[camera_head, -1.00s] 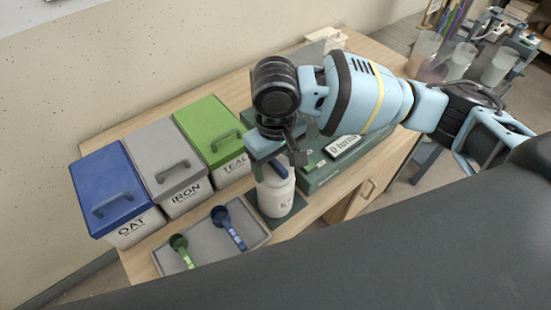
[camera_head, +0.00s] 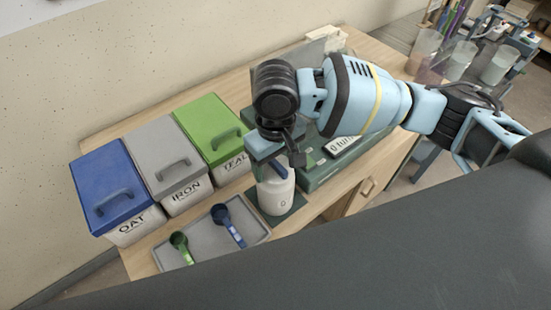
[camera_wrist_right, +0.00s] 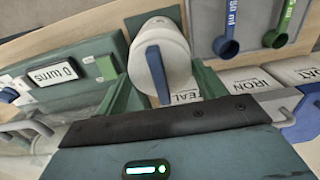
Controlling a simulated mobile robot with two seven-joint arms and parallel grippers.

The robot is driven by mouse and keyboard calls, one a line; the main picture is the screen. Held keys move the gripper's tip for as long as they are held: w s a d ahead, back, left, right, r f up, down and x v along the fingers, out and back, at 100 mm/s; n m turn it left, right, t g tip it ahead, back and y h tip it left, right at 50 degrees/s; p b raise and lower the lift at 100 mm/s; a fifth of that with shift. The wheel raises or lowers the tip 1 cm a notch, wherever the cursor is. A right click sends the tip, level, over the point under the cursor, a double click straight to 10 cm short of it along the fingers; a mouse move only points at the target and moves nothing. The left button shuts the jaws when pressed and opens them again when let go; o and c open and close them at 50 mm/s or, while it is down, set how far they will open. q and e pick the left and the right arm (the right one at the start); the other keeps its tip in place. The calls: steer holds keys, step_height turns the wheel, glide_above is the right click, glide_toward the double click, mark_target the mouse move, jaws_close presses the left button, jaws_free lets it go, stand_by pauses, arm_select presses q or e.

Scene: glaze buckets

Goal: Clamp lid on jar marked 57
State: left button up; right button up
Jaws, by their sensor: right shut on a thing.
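The white jar (camera_head: 276,199) stands upright on a green base beside the green device. Its dark marking is too blurred to read surely. A blue bar (camera_wrist_right: 157,75) crosses the top of its white lid (camera_wrist_right: 178,48). My right gripper (camera_head: 279,160) is directly over the jar, pointing down. It is shut on the lid, with a finger at either side; the exact contact is partly hidden. The device's display (camera_wrist_right: 53,74) reads "0 turns". My left gripper is not in view.
Blue (camera_head: 106,188), grey (camera_head: 167,155) and green (camera_head: 209,127) lidded bins stand left of the jar. A grey tray (camera_head: 205,250) with a green scoop (camera_head: 180,246) and a blue scoop (camera_head: 229,226) lies in front. Clear beakers (camera_head: 460,60) stand at the far right.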

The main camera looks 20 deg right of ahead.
steer(key=shift+m+p, duration=0.4)
steer(key=shift+p, duration=0.05)
arm_select(q)
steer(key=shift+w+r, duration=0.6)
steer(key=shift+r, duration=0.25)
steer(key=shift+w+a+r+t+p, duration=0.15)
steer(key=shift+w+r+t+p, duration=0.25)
steer(key=shift+p, duration=0.45)
arm_select(e)
steer(key=shift+m, duration=1)
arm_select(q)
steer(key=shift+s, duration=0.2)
arm_select(e)
steer(key=shift+m, duration=0.7)
steer(key=shift+a+f+m, duration=0.1)
steer(key=shift+m, duration=1.9)
